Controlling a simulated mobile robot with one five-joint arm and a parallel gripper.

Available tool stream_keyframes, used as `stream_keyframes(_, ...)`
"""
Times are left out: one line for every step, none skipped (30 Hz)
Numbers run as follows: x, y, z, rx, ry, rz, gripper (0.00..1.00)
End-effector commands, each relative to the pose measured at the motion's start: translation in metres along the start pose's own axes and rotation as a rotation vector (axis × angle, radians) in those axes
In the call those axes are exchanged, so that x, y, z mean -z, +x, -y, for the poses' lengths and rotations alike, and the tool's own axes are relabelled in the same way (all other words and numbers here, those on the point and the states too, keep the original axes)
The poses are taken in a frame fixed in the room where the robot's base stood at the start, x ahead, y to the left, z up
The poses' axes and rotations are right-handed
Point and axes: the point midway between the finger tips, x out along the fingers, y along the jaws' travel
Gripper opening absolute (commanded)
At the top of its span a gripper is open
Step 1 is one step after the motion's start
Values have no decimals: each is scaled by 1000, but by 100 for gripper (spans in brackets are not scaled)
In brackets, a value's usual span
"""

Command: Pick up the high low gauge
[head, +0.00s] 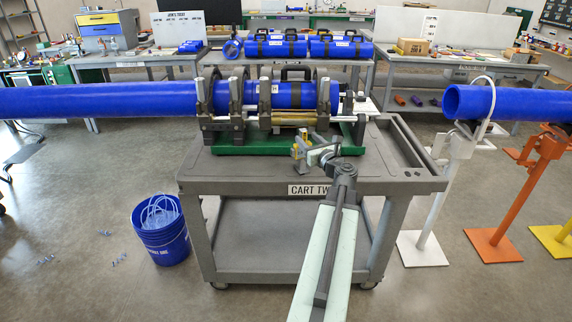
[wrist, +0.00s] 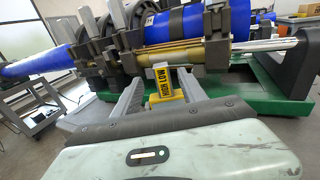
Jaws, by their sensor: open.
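The high low gauge (wrist: 162,83) is a small yellow block with "HIGH LOW" lettering, upright in the wrist view in front of the green base of the fusion machine. In the head view a yellow piece (head: 299,148) beside my gripper appears to be the same gauge. My gripper (wrist: 160,90) is open, with one grey finger on each side of the gauge. I cannot tell whether either finger touches it. The gauge's lower part is partly hidden by my wrist in the wrist view.
The fusion machine (head: 236,105) clamps a long blue pipe (head: 100,99) on the grey cart (head: 250,180). Its green base (head: 240,145) is close behind the gauge. A blue bucket (head: 160,232) stands on the floor left. Pipe stands (head: 432,200) are at right.

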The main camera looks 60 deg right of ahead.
Motion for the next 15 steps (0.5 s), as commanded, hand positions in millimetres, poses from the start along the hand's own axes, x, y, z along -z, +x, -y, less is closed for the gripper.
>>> stream_keyframes(0,-2,6,10,8,3,49)
stream_keyframes(-1,-3,8,13,12,4,49)
stream_keyframes(-1,-3,9,15,15,5,49)
stream_keyframes(-1,-3,9,16,16,5,49)
stream_keyframes(-1,-3,9,15,16,5,49)
stream_keyframes(-1,-2,8,13,16,5,49)
stream_keyframes(-1,0,6,11,16,5,49)
stream_keyframes(-1,4,5,9,15,5,49)
stream_keyframes(-1,9,4,6,15,5,49)
stream_keyframes(-1,14,3,4,14,5,49)
stream_keyframes(-1,18,2,2,14,5,49)
stream_keyframes(-1,24,1,1,14,5,49)
stream_keyframes(-1,27,0,1,13,4,49)
stream_keyframes(-1,28,-1,0,13,4,49)
stream_keyframes(-1,29,-2,0,13,4,49)
